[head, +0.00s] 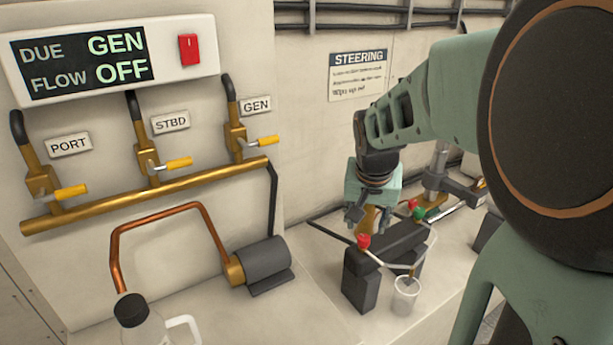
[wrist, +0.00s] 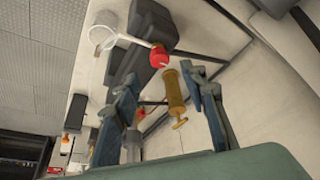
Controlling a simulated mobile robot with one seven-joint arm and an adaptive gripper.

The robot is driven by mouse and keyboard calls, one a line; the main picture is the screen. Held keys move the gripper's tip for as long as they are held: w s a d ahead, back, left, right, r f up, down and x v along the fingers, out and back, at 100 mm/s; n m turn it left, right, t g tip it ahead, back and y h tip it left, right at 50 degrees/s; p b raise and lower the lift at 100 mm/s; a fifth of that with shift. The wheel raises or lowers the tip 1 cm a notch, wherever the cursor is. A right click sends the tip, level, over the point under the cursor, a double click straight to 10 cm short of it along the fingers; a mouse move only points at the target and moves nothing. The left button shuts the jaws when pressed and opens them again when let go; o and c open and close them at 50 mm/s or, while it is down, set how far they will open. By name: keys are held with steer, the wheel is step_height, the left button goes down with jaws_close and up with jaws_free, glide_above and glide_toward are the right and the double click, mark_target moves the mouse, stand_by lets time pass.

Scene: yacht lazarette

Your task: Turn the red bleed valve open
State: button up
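A red knob (head: 363,240) sits at the near end of a dark block assembly (head: 398,239) on the bench, beside a pale tube leading toward a clear cup (head: 405,296). The knob also shows in the wrist view (wrist: 159,56), just beyond the fingertips. A second red knob (head: 412,204) and a green knob (head: 419,213) sit farther back. My gripper (head: 367,219) is over the bench, behind the near red knob. In the wrist view its fingers (wrist: 158,78) are spread apart and hold nothing; a brass cylinder (wrist: 174,90) shows between them. I cannot tell the knob's turn position.
Left are a brass manifold (head: 145,195) with yellow-handled valves and a panel (head: 110,62) reading DUE GEN, FLOW OFF. A copper pipe, grey motor (head: 262,262) and bottle (head: 137,322) stand on the bench. A steering placard (head: 358,75) hangs behind. Bench space left of the block is clear.

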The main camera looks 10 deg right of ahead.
mark_target(364, 237)
steer(key=b+x, duration=0.3)
steer(key=x, duration=0.4)
steer(key=shift+r, duration=0.1)
steer(key=shift+c, duration=0.4)
jaws_close()
